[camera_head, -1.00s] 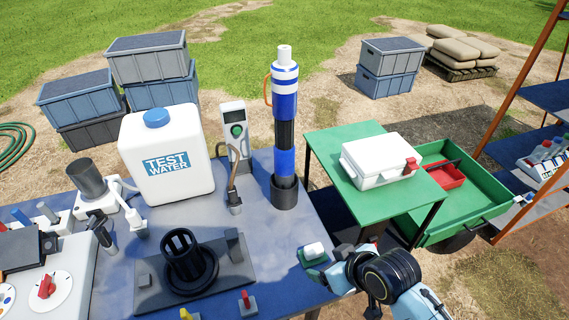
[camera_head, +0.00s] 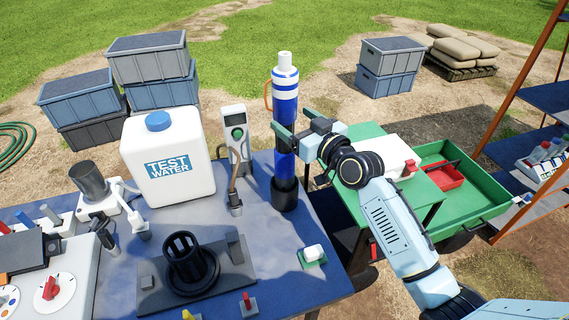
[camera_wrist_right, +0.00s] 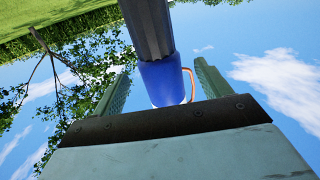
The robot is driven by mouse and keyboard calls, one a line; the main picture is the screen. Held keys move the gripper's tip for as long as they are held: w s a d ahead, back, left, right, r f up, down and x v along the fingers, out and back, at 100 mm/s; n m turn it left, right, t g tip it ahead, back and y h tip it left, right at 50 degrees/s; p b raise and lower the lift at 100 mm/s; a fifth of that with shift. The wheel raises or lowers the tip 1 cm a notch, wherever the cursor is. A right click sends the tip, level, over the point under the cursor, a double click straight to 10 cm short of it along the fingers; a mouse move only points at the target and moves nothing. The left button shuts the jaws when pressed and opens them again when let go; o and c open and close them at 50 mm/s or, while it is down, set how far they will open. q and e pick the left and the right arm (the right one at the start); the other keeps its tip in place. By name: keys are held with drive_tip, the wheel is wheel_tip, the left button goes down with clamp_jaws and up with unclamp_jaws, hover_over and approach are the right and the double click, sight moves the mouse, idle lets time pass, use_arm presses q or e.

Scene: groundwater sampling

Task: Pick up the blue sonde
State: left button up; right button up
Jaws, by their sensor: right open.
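The blue sonde (camera_head: 285,104), with white bands and an orange loop handle, stands upright in a dark round holder (camera_head: 284,195) on the blue table. My right gripper (camera_head: 288,114) is at the sonde's middle, reaching in from the right. Its green fingers are open, one on each side of the sonde. In the right wrist view the sonde (camera_wrist_right: 166,80) passes between the spread fingers of the gripper (camera_wrist_right: 163,72), with gaps beside it. Part of the sonde is hidden behind the near finger. My left gripper is not in view.
A white test water jug (camera_head: 167,160) and a handheld meter (camera_head: 236,135) stand left of the sonde. A black fixture (camera_head: 190,265) sits in front. A green cart (camera_head: 470,215) with a white case (camera_head: 385,155) is at right.

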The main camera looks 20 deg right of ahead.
drive_tip(key=shift+p+x, duration=0.35)
drive_tip(key=shift+x, duration=2.75)
drive_tip(key=shift+f, duration=0.1)
clamp_jaws()
drive_tip(key=shift+w+r, duration=0.1)
drive_tip(key=shift+r, duration=0.2)
